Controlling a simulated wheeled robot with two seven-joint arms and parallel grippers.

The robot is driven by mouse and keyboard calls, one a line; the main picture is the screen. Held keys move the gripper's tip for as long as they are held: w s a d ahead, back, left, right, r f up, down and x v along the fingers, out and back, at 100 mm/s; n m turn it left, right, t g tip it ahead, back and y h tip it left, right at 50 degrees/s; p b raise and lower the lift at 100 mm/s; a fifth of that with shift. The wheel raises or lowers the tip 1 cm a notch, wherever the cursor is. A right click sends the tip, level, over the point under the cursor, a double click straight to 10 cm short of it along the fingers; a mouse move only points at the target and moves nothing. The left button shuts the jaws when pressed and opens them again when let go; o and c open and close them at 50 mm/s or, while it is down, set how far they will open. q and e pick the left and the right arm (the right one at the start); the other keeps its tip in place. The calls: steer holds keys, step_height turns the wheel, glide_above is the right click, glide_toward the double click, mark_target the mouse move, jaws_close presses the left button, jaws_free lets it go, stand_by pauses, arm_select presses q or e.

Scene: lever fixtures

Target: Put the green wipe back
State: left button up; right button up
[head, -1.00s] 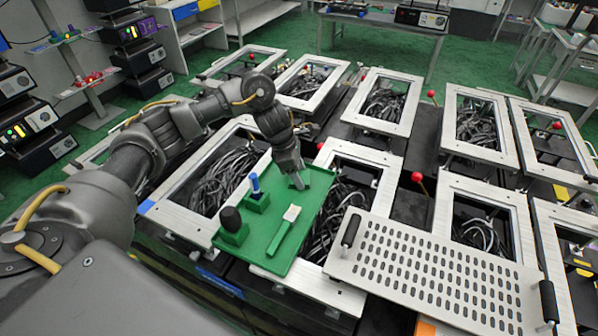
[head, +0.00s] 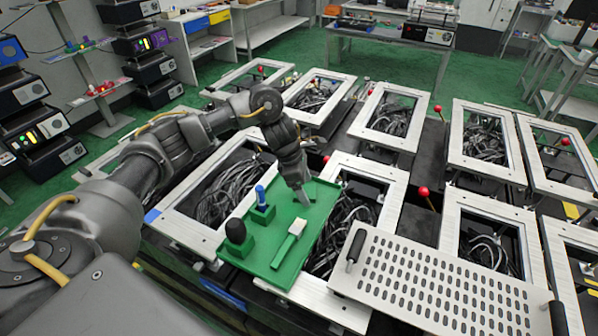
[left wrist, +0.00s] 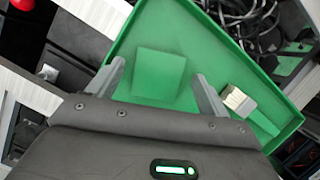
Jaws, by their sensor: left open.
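A green tray (head: 262,272) lies across the frames in the middle of the head view. A flat green square (left wrist: 158,78) lies on it in the left wrist view and looks like the green wipe; its thickness is hard to judge. My left gripper (head: 304,199) points down over the tray's far right part. In the left wrist view its fingers (left wrist: 158,74) are apart, one on each side of the green square, with nothing visibly clamped. In the head view the gripper largely hides the square. My right gripper is not in view.
A perforated metal plate (head: 440,278) lies to the right. Red-knobbed levers (head: 423,191) stick up between cable-filled frames.

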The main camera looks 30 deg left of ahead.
arm_select(q)
steer(key=b+v, duration=0.1)
steer(key=v, duration=1)
steer(key=shift+a+r, duration=0.15)
steer(key=shift+r, duration=0.2)
